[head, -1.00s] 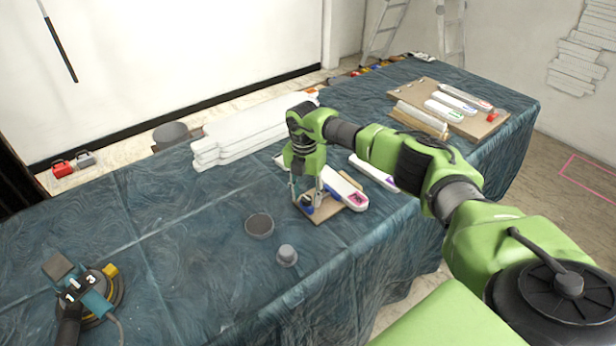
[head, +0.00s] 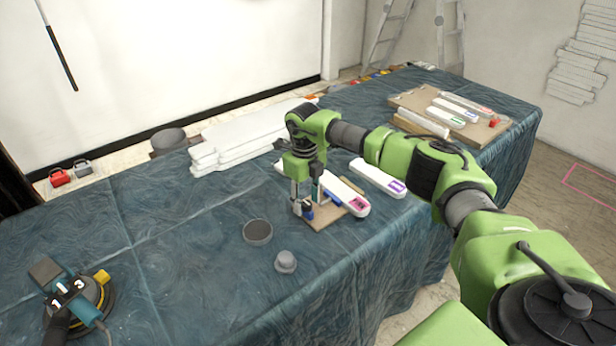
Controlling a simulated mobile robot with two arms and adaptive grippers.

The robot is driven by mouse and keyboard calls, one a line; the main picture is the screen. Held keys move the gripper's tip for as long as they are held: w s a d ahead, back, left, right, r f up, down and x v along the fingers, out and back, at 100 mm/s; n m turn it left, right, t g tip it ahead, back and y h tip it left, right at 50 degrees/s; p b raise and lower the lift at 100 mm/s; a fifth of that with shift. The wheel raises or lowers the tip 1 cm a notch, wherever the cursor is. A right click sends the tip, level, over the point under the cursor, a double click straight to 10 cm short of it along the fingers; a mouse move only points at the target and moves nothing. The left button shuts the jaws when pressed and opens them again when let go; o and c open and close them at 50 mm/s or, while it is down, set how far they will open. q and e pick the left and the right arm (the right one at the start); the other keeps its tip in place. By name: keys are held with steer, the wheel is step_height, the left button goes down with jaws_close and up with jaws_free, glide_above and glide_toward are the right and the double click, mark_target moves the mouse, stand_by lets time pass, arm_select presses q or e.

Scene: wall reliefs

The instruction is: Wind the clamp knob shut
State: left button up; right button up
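My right gripper (head: 303,202) points down over a small brown board (head: 336,215) on the draped table. A small blue part (head: 307,212), which looks like the clamp knob, shows at its fingertips. The fingers are beside or around this part; at this size I cannot tell whether they grip it. A white relief piece with a magenta label (head: 345,196) lies on the board, partly behind the gripper. The rest of the clamp is hidden by the gripper. My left gripper is not in view.
A dark cup (head: 257,232) and a grey knob-like object (head: 286,261) stand left and in front of the board. White slabs (head: 250,136) are stacked behind. A sander (head: 78,300) lies at the lower left. A tray of reliefs (head: 408,100) is at the far right.

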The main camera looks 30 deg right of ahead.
mark_target(308, 203)
steer(key=n, duration=0.4)
steer(key=shift+n+b, duration=0.3)
steer(key=n, duration=0.6)
steer(key=shift+n+b, duration=0.3)
steer(key=n, duration=0.4)
steer(key=shift+s, duration=0.1)
steer(key=n, duration=0.7)
steer(key=shift+n+y, duration=0.3)
steer(key=n, duration=0.3)
steer(key=n+p, duration=0.1)
steer(key=n, duration=0.3)
steer(key=shift+d, duration=0.1)
step_height(308, 203, up, 9)
steer(key=b, duration=0.1)
steer(key=shift+b, duration=0.35)
